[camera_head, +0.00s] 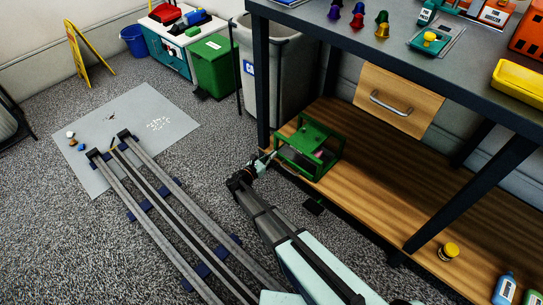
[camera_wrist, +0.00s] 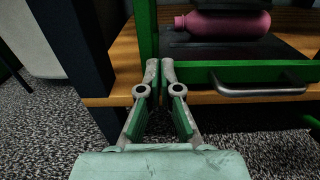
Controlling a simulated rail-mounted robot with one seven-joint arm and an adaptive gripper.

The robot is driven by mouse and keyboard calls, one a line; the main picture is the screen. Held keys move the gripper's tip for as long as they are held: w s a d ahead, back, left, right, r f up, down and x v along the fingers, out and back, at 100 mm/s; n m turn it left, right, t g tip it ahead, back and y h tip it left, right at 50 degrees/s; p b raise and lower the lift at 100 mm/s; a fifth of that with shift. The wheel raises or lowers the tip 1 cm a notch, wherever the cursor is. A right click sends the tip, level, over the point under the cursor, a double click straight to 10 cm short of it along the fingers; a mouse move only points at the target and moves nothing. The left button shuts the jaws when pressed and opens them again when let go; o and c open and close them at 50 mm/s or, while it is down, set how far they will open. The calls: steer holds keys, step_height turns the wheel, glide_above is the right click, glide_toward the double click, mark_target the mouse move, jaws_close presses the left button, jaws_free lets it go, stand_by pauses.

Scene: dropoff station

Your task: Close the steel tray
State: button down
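The steel tray (camera_wrist: 215,52) is a dark flat tray with a green front and a metal handle (camera_wrist: 262,90), in the wrist view. It sits in a green frame (camera_head: 309,147) on the lower wooden shelf. The green front stands near the shelf's front edge; how far the tray is drawn out is hard to tell. A pink bottle (camera_wrist: 222,24) lies on the tray. My gripper (camera_wrist: 160,68) has its fingertips almost together, with nothing seen between them. The tips are in front of the frame's left post, left of the handle. Contact cannot be told.
A dark table leg (camera_wrist: 70,50) stands close left of my gripper. The wooden shelf (camera_head: 375,195) runs right under the workbench, mostly clear, with a small yellow-lidded jar (camera_head: 449,251). A wooden drawer (camera_head: 398,100) hangs above. Carpet (camera_head: 150,240) lies in front.

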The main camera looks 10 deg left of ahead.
steer(key=p+v, duration=0.3)
steer(key=v, duration=1)
steer(key=s+d+m+g+h+p, duration=0.1)
steer(key=s+d+m+g+h, duration=0.15)
steer(key=d, duration=0.55)
steer(key=s+d+m+g+h, duration=0.1)
steer(key=s+d+m+g, duration=0.25)
steer(key=d, duration=0.55)
steer(key=s+d+m+g+y+p, duration=0.1)
steer(key=s+d+m+g+y, duration=0.1)
steer(key=s+d+m+g, duration=0.75)
steer(key=s+d+m+g+y+p, duration=0.2)
steer(key=s+d+m+g, duration=0.3)
steer(key=s+d, duration=0.85)
steer(key=s+a+r+m+g+y+b, duration=0.25)
steer(key=s+m+g+y, duration=0.2)
steer(key=s, duration=0.55)
steer(key=s+a+r+m+g+y+b, duration=0.25)
steer(key=s+m+y, duration=0.25)
steer(key=s, duration=0.5)
steer(key=w+r+t+p, duration=0.2)
steer(key=r+p, duration=0.6)
steer(key=p, duration=0.6)
steer(key=w+r+t+p, duration=0.2)
steer(key=r+p, duration=0.6)
steer(key=p, duration=0.7)
steer(key=shift+w+d+n+t, duration=0.25)
steer(key=shift+n+t, duration=0.15)
steer(key=shift+t, duration=0.45)
